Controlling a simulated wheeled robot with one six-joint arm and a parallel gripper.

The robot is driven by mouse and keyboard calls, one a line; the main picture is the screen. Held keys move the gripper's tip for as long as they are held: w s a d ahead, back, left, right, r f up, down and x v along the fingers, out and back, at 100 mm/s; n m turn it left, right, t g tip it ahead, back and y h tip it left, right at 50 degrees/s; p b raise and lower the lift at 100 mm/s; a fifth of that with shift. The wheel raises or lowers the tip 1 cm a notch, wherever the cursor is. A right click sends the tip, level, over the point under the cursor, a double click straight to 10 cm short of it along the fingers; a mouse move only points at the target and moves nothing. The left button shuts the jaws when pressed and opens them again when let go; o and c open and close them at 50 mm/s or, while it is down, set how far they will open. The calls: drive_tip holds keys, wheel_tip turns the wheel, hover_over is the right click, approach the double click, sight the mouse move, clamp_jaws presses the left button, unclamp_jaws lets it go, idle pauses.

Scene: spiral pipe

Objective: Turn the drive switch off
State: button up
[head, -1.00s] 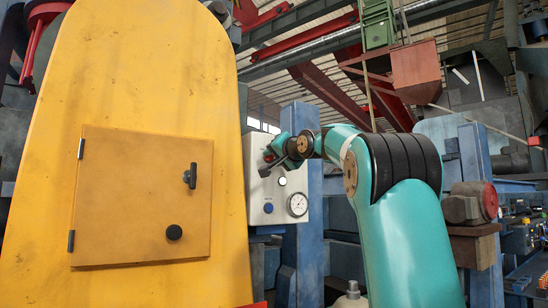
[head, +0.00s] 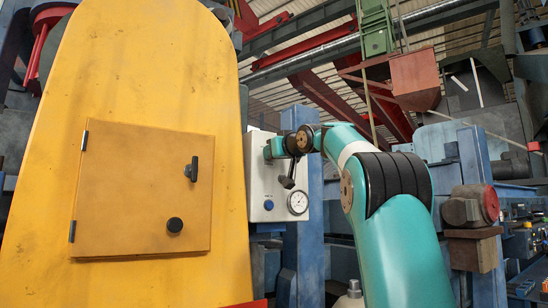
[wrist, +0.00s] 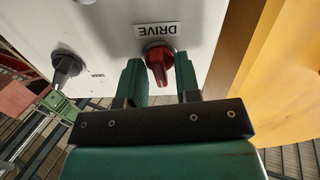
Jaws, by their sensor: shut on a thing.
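The red drive switch (wrist: 158,63) sits on the white control panel (wrist: 105,30) in the wrist view. Its DRIVE label (wrist: 157,30) reads upside down there. My gripper (wrist: 158,80) is shut on the switch, with one green finger on each side of it. The red handle points toward the gripper's palm and leans slightly in the picture. In the head view, my gripper (head: 268,150) is at the upper part of the same panel (head: 257,188), and the switch is hidden behind it.
A dark knob (wrist: 67,66) is on the panel beside the drive switch. A round gauge (head: 297,202) and a blue button (head: 268,205) are low on the panel. A large yellow housing (head: 160,90) stands close at the left. A blue post (head: 302,240) is behind the panel.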

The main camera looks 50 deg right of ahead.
drive_tip(key=shift+n+b, duration=0.9)
drive_tip(key=shift+n, duration=2.9)
drive_tip(key=shift+a, duration=0.1)
drive_tip(key=o, duration=0.6)
drive_tip(key=shift+c, duration=0.2)
drive_tip(key=b+v, duration=0.5)
drive_tip(key=v, duration=1.2)
drive_tip(key=shift+s, duration=0.2)
